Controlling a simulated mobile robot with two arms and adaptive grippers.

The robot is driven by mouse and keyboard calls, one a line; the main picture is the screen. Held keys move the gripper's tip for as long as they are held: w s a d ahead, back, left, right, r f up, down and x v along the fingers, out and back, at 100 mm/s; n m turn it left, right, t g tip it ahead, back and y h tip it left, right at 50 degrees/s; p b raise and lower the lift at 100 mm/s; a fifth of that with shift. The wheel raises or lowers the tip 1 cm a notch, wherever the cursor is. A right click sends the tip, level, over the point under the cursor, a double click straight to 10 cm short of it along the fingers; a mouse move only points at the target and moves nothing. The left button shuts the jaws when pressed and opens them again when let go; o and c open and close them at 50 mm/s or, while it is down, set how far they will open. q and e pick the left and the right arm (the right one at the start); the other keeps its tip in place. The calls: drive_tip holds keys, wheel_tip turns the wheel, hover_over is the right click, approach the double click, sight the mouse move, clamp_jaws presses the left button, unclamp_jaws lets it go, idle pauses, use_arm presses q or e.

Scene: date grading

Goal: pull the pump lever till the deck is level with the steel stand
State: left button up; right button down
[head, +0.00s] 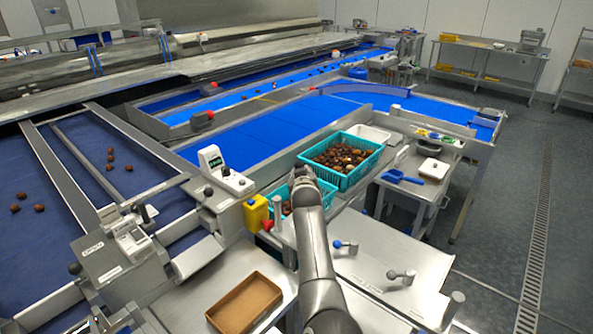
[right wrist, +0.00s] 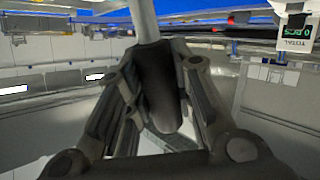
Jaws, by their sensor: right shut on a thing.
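My right arm reaches up the middle of the head view, and its gripper (head: 301,178) is beside the near left corner of a teal crate of dates (head: 341,181). In the right wrist view the gripper's fingers close around the dark grip of the pump lever (right wrist: 158,88). A pale steel rod rises from this grip. In the head view the hand hides the lever. A steel stand (head: 412,188) with a blue scoop and white tub is right of the crate. I cannot clearly make out the deck or compare its height with the stand. My left gripper is not in view.
A second teal crate (head: 322,187) is partly hidden behind my arm. A brown tray (head: 244,303) lies on the near steel surface. Blue conveyors (head: 270,134) run behind. Grey floor (head: 500,215) is open at right.

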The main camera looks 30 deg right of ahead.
drive_tip(key=shift+s, duration=0.15)
drive_tip(key=shift+s+d+r+m+t, duration=0.1)
drive_tip(key=shift+s+d+m+t, duration=0.15)
drive_tip(key=shift+s, duration=0.35)
drive_tip(key=shift+s+d+r+m+t, duration=0.2)
drive_tip(key=shift+s+t, duration=0.15)
drive_tip(key=shift+s, duration=0.2)
drive_tip(key=shift+s+d+r+m+t, duration=0.15)
drive_tip(key=shift+s+d+t, duration=0.15)
drive_tip(key=shift+s, duration=0.3)
drive_tip(key=shift+f, duration=0.1)
drive_tip(key=s+t, duration=0.1)
drive_tip(key=s+d+m+b, duration=0.1)
drive_tip(key=s, duration=0.1)
drive_tip(key=shift+s+d+m+t+h, duration=0.2)
drive_tip(key=shift+s+m+t+h, duration=0.1)
drive_tip(key=shift+t, duration=0.1)
